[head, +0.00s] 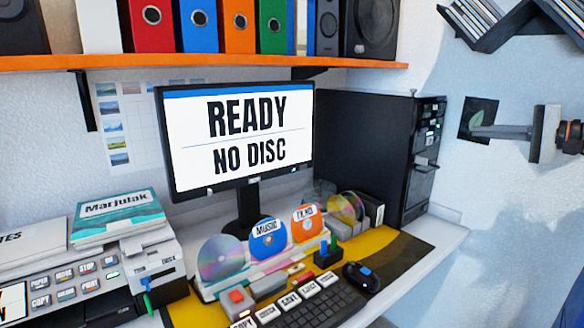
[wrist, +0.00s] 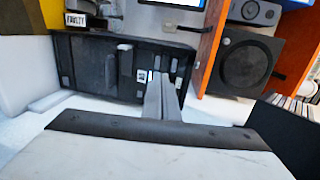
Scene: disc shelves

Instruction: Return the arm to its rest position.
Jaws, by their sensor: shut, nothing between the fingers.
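My gripper (head: 476,131) is at the right of the head view, level and pointing left, with its two grey fingers together and nothing between them. Its fingertips overlap a dark square with a leaf mark (head: 478,112) on the wall; I cannot tell how far apart they are in depth. In the wrist view my gripper (wrist: 158,84) shows its closed fingers in the middle, in front of the black computer tower (wrist: 85,62). The tower (head: 355,150) stands to the left of my gripper in the head view.
A monitor (head: 240,135) reads READY, NO DISC. Several discs, including a blue one (head: 268,240) and an orange one (head: 306,224), stand in a rack before it. An orange shelf (head: 200,63) carries binders and speakers. Wall space below my gripper looks clear.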

